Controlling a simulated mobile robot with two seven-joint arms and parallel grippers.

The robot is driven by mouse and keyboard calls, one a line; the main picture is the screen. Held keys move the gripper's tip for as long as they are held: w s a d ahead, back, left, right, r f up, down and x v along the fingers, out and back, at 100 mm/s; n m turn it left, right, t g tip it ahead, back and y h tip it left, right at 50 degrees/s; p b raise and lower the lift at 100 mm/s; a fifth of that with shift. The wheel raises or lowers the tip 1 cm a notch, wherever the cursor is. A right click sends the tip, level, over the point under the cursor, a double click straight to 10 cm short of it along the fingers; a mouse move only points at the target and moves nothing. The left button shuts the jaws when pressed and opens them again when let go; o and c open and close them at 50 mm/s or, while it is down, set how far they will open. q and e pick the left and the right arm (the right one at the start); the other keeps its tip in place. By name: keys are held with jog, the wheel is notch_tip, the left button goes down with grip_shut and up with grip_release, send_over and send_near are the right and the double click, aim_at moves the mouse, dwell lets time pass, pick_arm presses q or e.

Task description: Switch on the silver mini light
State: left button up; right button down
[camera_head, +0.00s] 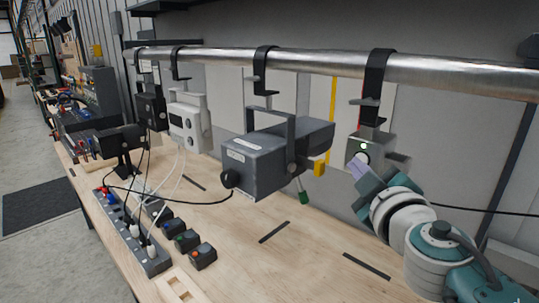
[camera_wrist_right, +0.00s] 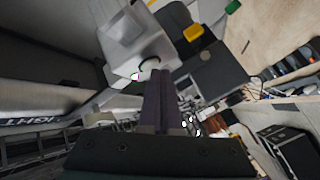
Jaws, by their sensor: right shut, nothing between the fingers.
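The silver mini light (camera_head: 379,140) is a small grey box hanging from the metal pipe by a black clamp, at the right of the head view. A small green glow and a pale round button show on its near face. In the right wrist view the silver mini light (camera_wrist_right: 127,42) fills the upper middle, its round button just past the fingertips. My right gripper (camera_head: 358,168) is shut and empty, its tips close to the button. In the right wrist view, the shut fingers (camera_wrist_right: 161,76) partly cover the button, so contact cannot be told. My left gripper is not in view.
A large dark lamp (camera_head: 262,160) hangs left of the mini light, with a white device (camera_head: 187,122) farther left. The pipe (camera_head: 440,72) runs above. A power strip (camera_head: 128,232) and several small boxes stand on the wooden bench (camera_head: 290,268); its front middle is clear.

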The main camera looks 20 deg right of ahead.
dwell(0.5)
jog(key=shift+s+a, duration=0.3)
jog(key=shift+a, duration=0.35)
jog(key=shift+a, duration=0.1)
jog(key=shift+s+a+b, duration=0.15)
jog(key=shift+s+a, duration=0.15)
jog(key=shift+a, duration=0.45)
jog(key=shift+s+a+b, duration=0.1)
jog(key=shift+s+a, duration=0.25)
jog(key=shift+a, duration=0.35)
jog(key=shift+s+a+b, duration=0.15)
jog(key=shift+s+a, duration=0.15)
jog(key=shift+a, duration=0.45)
